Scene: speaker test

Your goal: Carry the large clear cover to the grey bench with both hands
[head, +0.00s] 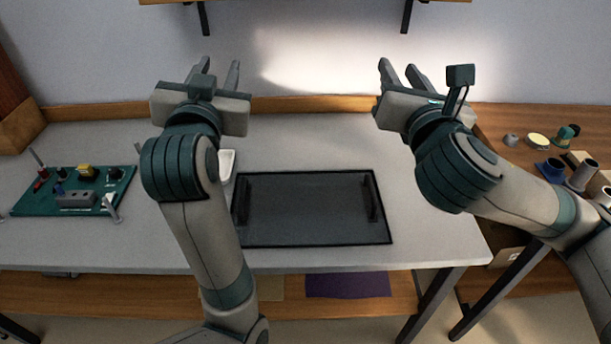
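A large dark rectangular panel (308,210) with a black rim and an upright handle near its left and right ends lies on the grey bench (295,155). It may be the cover, but I cannot tell if it is clear; no other large cover shows. My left gripper (219,66) is open and empty, beyond the panel's left end near the back wall. My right gripper (400,68) is open and empty, beyond the panel's right end. Neither gripper touches the panel.
A green board (75,190) with small parts lies on the bench's left side. A white dish (227,165) is partly hidden by my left arm. A wooden table (520,118) at right holds several small items. A shelf (300,2) hangs above. A purple sheet (348,284) lies below the bench.

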